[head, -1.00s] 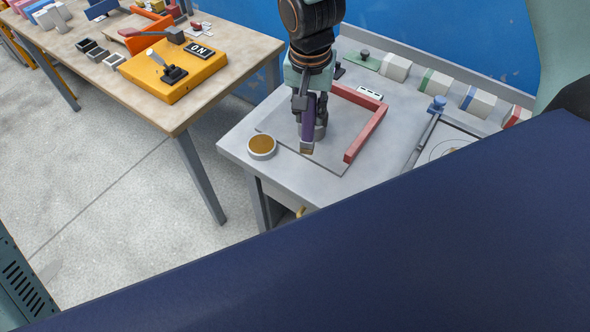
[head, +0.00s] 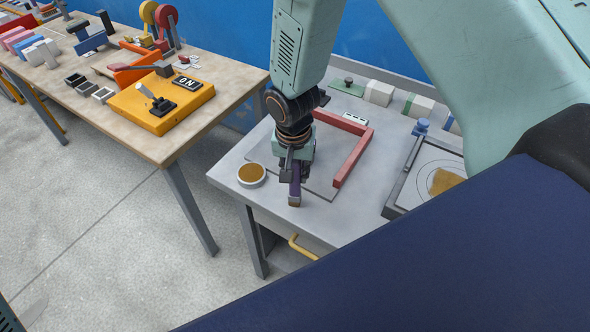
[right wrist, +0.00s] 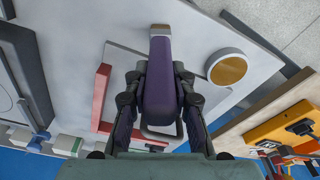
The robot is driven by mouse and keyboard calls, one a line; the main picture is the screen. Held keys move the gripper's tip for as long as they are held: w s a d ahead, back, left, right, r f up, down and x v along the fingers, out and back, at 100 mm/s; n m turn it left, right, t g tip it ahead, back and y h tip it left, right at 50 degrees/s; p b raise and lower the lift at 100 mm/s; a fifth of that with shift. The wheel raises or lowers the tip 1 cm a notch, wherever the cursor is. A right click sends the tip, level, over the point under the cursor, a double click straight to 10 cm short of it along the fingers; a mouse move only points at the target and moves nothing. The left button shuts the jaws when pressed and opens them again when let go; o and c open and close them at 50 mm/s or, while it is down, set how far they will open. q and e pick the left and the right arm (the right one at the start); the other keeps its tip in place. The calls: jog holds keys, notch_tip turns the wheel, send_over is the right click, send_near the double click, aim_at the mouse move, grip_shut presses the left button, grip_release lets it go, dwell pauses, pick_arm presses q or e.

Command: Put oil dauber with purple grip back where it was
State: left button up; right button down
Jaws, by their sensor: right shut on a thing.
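The oil dauber with the purple grip (head: 295,188) is in my right gripper (head: 296,172), held over the front of the grey table. In the right wrist view the dauber (right wrist: 159,75) lies between the two fingers of the right gripper (right wrist: 159,90), its pale tip pointing to the top of the picture. A round white dish with brown oil (head: 251,174) stands left of the dauber; it also shows in the right wrist view (right wrist: 227,69). Whether the dauber touches the table I cannot tell. My left gripper is not in view.
A red L-shaped frame (head: 352,157) lies on a flat plate behind the gripper. A grey tray with a brown patch (head: 398,197) is at right. Several coloured blocks (head: 378,93) line the back. A wooden table (head: 150,146) with a yellow switch box (head: 163,107) stands left.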

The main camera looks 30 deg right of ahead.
jog(key=shift+w, duration=0.1)
jog(key=shift+w+d+f, duration=0.1)
jog(key=shift+f, duration=0.05)
jog(key=c, duration=1.6)
grip_release()
jog(key=shift+f, duration=0.1)
jog(key=o, duration=0.5)
jog(key=r, duration=0.8)
jog(key=s+r, duration=0.1)
jog(key=r, duration=0.2)
jog(key=shift+a+r, duration=0.4)
jog(key=shift+s+r, duration=0.15)
jog(key=shift+r, duration=0.15)
jog(key=shift+a, duration=0.1)
